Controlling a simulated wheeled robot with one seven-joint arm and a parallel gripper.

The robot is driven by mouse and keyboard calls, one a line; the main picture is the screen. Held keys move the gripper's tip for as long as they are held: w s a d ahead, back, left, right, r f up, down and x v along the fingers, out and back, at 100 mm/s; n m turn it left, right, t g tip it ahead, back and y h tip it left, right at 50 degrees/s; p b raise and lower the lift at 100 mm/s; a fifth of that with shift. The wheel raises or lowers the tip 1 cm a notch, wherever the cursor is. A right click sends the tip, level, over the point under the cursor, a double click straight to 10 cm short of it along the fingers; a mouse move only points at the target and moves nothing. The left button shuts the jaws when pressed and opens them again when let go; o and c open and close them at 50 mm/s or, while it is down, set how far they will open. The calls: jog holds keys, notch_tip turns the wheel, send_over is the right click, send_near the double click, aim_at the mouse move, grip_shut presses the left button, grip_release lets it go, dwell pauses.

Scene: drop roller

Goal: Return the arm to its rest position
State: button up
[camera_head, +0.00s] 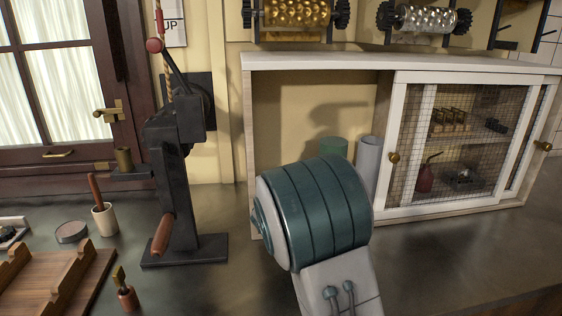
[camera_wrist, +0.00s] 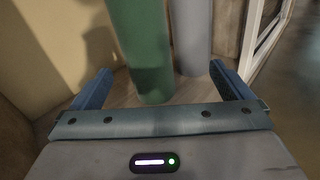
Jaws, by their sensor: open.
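My gripper (camera_wrist: 161,90) shows in the wrist view with its two blue fingers spread wide apart and nothing held between them. A green cylinder (camera_wrist: 142,45) stands upright ahead of the fingers, inside the cabinet's open left bay. A grey cylinder (camera_wrist: 191,35) stands just to its right. In the head view my arm's large teal joint covers the middle of the counter and hides my gripper. The tops of the green cylinder (camera_head: 333,146) and the grey cylinder (camera_head: 368,160) show above and beside that joint.
A white cabinet (camera_head: 315,61) with mesh sliding doors stands on the dark counter (camera_head: 450,255). A cup (camera_head: 104,219), a round tin (camera_head: 71,232) and a wooden rack (camera_head: 55,280) lie further left. Metal rollers (camera_head: 296,13) hang above.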

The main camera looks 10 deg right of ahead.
jog(key=s+d+m+g+y+p, duration=0.2)
jog(key=s+d+m+g, duration=0.15)
jog(key=s+m, duration=0.5)
jog(key=s+d+m+g+y+p, duration=0.2)
jog(key=s+m+g, duration=0.35)
jog(key=s, duration=0.65)
jog(key=s+a+r+m+y+p, duration=0.1)
jog(key=s+a+m+y+p, duration=0.3)
jog(key=s+a+m+y, duration=0.4)
jog(key=s+a+m, duration=0.3)
jog(key=s+m, duration=0.1)
jog(key=s, duration=0.2)
jog(key=shift+s+a+r+y, duration=0.3)
jog(key=shift+s+r, duration=0.1)
